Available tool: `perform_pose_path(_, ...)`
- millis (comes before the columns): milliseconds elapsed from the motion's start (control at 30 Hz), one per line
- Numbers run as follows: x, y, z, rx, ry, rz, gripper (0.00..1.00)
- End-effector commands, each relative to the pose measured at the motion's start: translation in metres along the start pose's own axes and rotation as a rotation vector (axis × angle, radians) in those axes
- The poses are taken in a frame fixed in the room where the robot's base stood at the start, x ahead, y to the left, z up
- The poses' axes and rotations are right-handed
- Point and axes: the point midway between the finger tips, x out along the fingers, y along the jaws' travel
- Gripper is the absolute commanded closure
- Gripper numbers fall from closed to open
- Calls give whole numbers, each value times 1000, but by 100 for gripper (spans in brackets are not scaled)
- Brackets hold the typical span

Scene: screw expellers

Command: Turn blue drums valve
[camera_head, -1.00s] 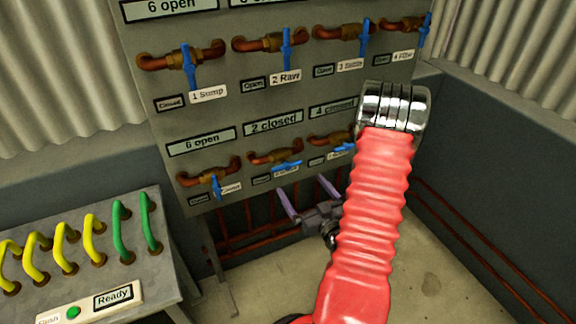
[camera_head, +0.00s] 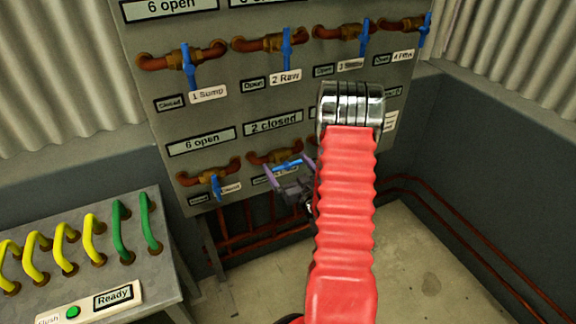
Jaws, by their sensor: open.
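A grey panel (camera_head: 225,108) carries two rows of brass valves on copper pipes, each with a blue handle. The lower row shows a left valve with its blue handle (camera_head: 216,187) hanging down and a middle valve with its blue handle (camera_head: 290,164) lying nearly sideways. My gripper (camera_head: 287,166) is open, with its purple fingers pointing up on either side of the middle handle; I cannot tell whether they touch it. My red arm and its silver joint hide the rest of the lower row. No legible label names the blue drums valve.
The upper row has several valves, including 1 Sump (camera_head: 190,68) and 2 Raw (camera_head: 286,48). A console (camera_head: 150,285) with yellow and green looped handles stands at the lower left. Copper pipes run along the right wall (camera_head: 470,150). The floor (camera_head: 425,270) at right is clear.

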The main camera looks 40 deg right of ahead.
Motion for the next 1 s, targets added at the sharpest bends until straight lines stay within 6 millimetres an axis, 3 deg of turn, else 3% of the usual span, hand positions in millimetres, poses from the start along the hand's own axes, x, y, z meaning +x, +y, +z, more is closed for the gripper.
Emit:
perform_pose_path(200, 0, 0, 0, 0, -1, 0, 1)
perform_pose_path(700, 0, 0, 0, 0, -1, 0, 36)
perform_pose_path(1000, 0, 1, 0, 25, -1, 2, 36)
